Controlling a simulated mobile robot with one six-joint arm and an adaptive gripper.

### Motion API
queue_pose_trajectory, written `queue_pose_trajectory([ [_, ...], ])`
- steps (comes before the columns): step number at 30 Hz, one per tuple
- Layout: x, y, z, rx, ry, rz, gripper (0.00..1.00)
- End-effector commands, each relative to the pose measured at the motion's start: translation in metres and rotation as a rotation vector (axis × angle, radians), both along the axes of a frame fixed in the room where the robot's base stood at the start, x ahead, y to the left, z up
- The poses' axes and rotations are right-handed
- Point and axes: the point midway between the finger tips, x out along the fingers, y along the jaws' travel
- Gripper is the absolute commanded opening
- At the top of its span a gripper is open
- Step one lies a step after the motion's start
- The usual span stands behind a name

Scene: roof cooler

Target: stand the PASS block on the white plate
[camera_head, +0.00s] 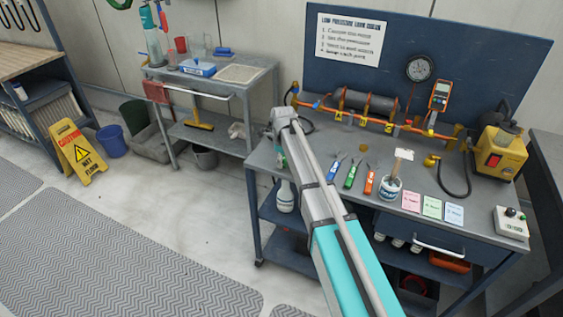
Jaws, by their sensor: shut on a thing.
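My grey and teal arm reaches up from the lower right to the left end of the blue bench. My gripper (279,147) hangs below the wrist at the bench's left edge, small and partly hidden by my arm. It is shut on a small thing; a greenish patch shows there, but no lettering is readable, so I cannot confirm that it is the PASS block.
A pipe rig (368,105) and yellow pump (497,148) stand behind. A wet-floor sign (76,150) stands left; the floor between is clear.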

Motion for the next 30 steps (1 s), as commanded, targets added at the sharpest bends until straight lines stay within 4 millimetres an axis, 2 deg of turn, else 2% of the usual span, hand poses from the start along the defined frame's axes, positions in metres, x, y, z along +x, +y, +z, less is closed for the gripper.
queue_pose_trajectory([
  [10,0.000,0.000,0.002,0.000,0.000,0.000,0.00],
  [16,0.000,0.000,0.009,0.000,0.000,0.001,0.00],
  [26,0.000,0.000,0.038,0.000,0.000,0.001,0.00],
  [30,-0.015,-0.009,0.054,0.000,0.000,0.000,0.00],
])
